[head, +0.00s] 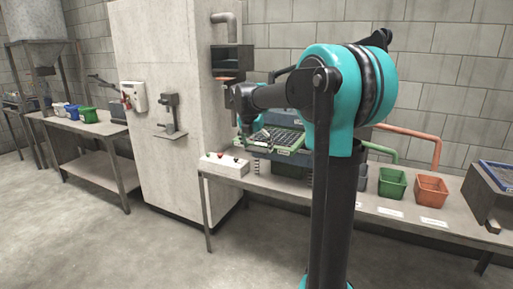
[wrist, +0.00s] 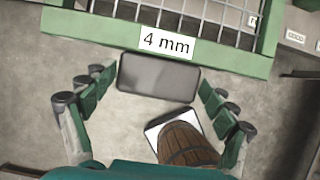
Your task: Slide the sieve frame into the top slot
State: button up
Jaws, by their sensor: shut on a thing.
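The sieve frame (head: 272,140) is a green frame with a dark wire mesh, held about level in front of the blue-grey machine (head: 292,121) in the head view. In the wrist view its green front bar (wrist: 90,30) carries a "4 mm" label, and a grey grip block (wrist: 158,78) sticks out toward me. My gripper (wrist: 158,80) has its two green fingers against the ends of this block. In the head view my arm partly covers the machine and hides its right side. I cannot make out the top slot.
A white control box (head: 225,164) sits on the bench left of the frame. A green bin (head: 392,182) and an orange bin (head: 431,189) stand to the right. A brown barrel-like thing (wrist: 185,145) shows below my gripper in the wrist view.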

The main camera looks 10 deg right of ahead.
jog(key=shift+w+d, duration=0.95)
jog(key=shift+w, duration=0.3)
jog(key=shift+w+d, duration=0.9)
jog(key=shift+w, duration=0.4)
jog(key=shift+w+d, duration=0.95)
jog(key=shift+w, duration=0.3)
dwell(0.6)
jog(key=o, duration=1.6)
jog(key=shift+c, duration=0.2)
jog(key=v, duration=1.2)
